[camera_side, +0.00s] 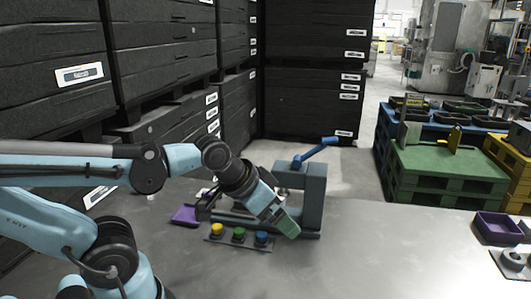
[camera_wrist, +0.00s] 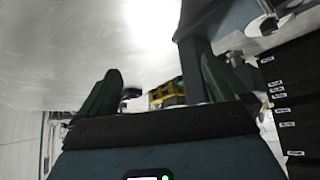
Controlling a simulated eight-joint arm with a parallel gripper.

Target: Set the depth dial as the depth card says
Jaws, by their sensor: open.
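My gripper (camera_side: 287,226) hangs over the steel table in front of a grey press frame, its green fingers pointing down to the right. In the wrist view my gripper (camera_wrist: 162,84) is open, with nothing held between its two dark green fingers. A round grey knob-like part (camera_side: 514,259) sits on a pale plate at the right edge of the table, well away from my gripper. I cannot tell whether it is the depth dial. No depth card can be made out, and no setting can be read.
The grey press (camera_side: 314,195) has a blue lever (camera_side: 316,153) on top. Purple trays lie at left (camera_side: 185,215) and right (camera_side: 497,227). The table (camera_side: 385,245) between press and right tray is clear.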

